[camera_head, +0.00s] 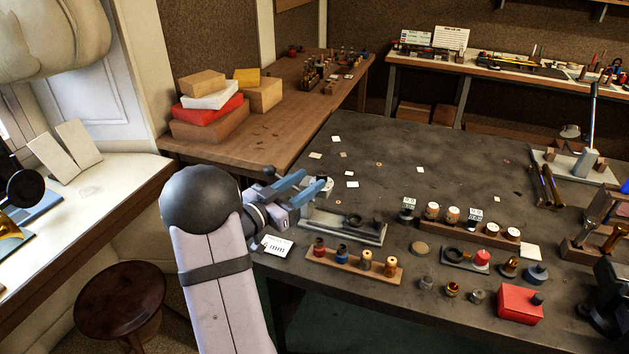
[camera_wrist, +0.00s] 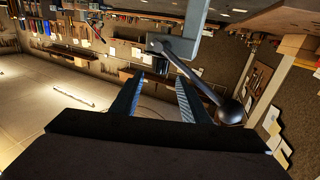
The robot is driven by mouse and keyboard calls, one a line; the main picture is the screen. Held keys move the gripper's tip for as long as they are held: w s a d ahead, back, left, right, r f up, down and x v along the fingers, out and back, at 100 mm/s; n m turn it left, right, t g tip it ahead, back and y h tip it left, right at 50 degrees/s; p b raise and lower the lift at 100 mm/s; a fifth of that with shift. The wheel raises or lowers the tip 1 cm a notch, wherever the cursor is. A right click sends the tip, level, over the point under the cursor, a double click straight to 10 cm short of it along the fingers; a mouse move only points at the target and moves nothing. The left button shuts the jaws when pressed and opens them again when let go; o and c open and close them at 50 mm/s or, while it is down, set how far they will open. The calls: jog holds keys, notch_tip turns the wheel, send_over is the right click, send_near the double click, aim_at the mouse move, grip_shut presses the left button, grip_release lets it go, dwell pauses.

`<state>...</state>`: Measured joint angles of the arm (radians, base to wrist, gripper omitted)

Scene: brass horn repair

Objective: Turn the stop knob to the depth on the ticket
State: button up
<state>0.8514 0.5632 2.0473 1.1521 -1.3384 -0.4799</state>
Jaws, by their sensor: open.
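My gripper (camera_head: 313,179) is open, with its two blue fingers at the grey bench press (camera_head: 343,228) on the near left of the dark bench. In the wrist view my open fingers (camera_wrist: 161,79) have an empty gap between them. A grey lever arm (camera_wrist: 186,68) with a dark ball end (camera_wrist: 230,112) crosses beyond and to the right of them. The dark ball also shows left of my fingers in the head view (camera_head: 268,172). I cannot tell which part is the stop knob. A white ticket (camera_head: 275,245) lies at the bench edge; it ends in "mm", but its number is unclear.
A wooden rack (camera_head: 352,263) with several coloured pegs stands in front of the press. A second wooden rack (camera_head: 470,228) with several white-topped jars is to the right, and a red box (camera_head: 520,304) stands front right. The bench behind the press is mostly clear.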

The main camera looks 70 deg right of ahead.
aim_at(322, 172)
jog(key=shift+w+a, duration=0.2)
jog(key=shift+a, duration=0.35)
jog(key=shift+r, duration=0.1)
jog(key=shift+s+d+r+n+t+h, duration=0.3)
jog(key=shift+s+d+n+t+h, duration=0.15)
jog(key=shift+s+t, duration=0.15)
jog(key=shift+s+d+r+n+t+h, duration=0.25)
jog(key=shift+s+d+n+t+h, duration=0.1)
jog(key=shift+s+n+t, duration=0.15)
jog(key=shift+s+d+n+t, duration=0.1)
jog(key=shift+s+n+t, duration=0.35)
jog(key=shift+t, duration=0.25)
jog(key=shift+w+d+f+n+t+p, duration=0.1)
jog(key=shift+d+f+n+t+p, duration=0.2)
jog(key=shift+d+n+t+p, duration=0.5)
jog(key=shift+s+d+f+n+t+p, duration=0.1)
jog(key=shift+d+f+n+t+p, duration=0.25)
jog(key=shift+t, duration=0.8)
jog(key=shift+w+d+f+n+t+p, duration=0.1)
jog(key=shift+d+f+n+t+p, duration=0.2)
jog(key=shift+d+n+t+p, duration=0.45)
jog(key=shift+w+d+f+m, duration=0.1)
jog(key=shift+d+m, duration=0.2)
jog(key=shift+d, duration=0.3)
